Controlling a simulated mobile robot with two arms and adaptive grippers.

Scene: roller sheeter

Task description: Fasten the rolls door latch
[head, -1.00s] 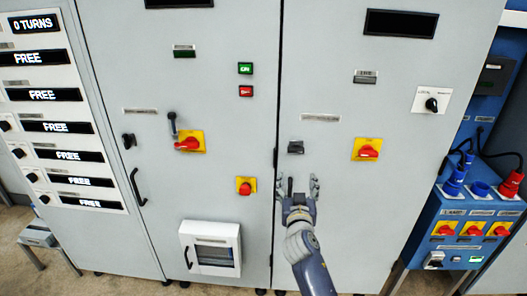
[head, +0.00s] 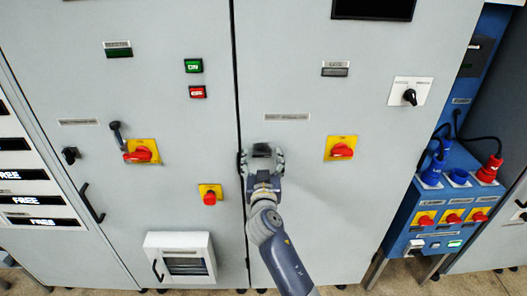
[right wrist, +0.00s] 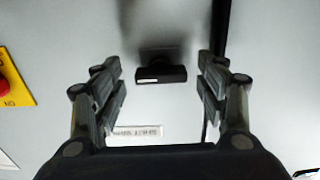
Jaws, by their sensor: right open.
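A small black latch handle (head: 262,149) sits on the grey cabinet door (head: 350,220), just below a printed label (head: 287,117). My right gripper (head: 261,160) is in front of it and open, with one finger on each side of the handle. In the right wrist view the black handle (right wrist: 161,74) lies between the spread fingers of the gripper (right wrist: 159,72), with a visible gap on both sides. The handle lies crosswise in that view. I cannot tell whether the latch is engaged. My left gripper is not in view.
A red rotary switch on a yellow plate (head: 341,149) is to the right of the latch, and another red knob (head: 209,197) is to the left. A door seam (head: 237,120) runs close to the left finger. A blue socket box (head: 440,215) stands at the right.

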